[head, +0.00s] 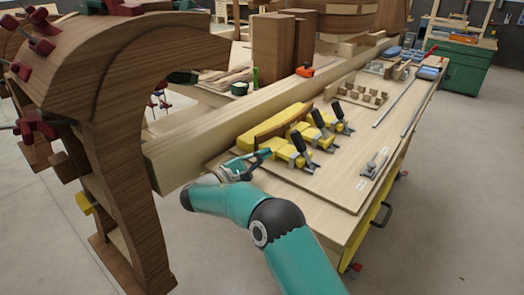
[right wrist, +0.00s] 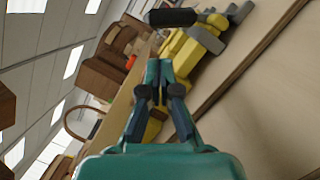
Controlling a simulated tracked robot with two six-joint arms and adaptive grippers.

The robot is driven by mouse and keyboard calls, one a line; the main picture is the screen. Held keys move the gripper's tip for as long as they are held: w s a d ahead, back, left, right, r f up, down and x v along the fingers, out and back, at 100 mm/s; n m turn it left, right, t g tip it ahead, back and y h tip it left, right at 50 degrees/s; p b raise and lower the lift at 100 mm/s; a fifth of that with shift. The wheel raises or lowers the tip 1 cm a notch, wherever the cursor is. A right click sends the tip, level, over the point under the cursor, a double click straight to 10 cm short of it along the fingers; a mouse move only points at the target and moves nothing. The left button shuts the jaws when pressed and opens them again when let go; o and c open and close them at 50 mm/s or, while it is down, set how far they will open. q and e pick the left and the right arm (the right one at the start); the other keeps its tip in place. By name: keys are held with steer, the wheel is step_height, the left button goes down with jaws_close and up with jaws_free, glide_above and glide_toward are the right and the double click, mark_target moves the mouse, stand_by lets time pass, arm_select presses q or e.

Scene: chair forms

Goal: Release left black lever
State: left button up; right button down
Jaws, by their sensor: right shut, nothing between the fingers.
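The left black lever (head: 298,141) belongs to the nearest of three toggle clamps along a yellow form (head: 283,150) on the bench. Two more black levers, the middle one (head: 318,118) and the far one (head: 338,111), stand beyond it. My right gripper (head: 266,153) is just left of the left lever, its fingers shut and empty. In the right wrist view, a black lever (right wrist: 170,17) lies across the picture beyond the closed fingertips (right wrist: 158,65), with a visible gap. I cannot tell the exact depth between them. My left gripper is not in view.
A long wooden beam (head: 235,111) runs behind the clamps. A large curved wooden form (head: 130,65) stands at the left. A small metal clamp (head: 374,163) lies on the board (head: 335,186) to the right. The board in front of the clamps is mostly clear.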

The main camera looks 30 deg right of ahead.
mark_target(301, 146)
steer(key=p+x, duration=0.2)
steer(key=x, duration=0.5)
steer(key=shift+d, duration=0.45)
steer(key=shift+w+d, duration=0.1)
steer(key=shift+b, duration=0.4)
steer(key=shift+s+r+m, duration=0.25)
steer(key=shift+m, duration=0.15)
steer(key=shift+r+b, duration=0.1)
steer(key=shift+b, duration=0.25)
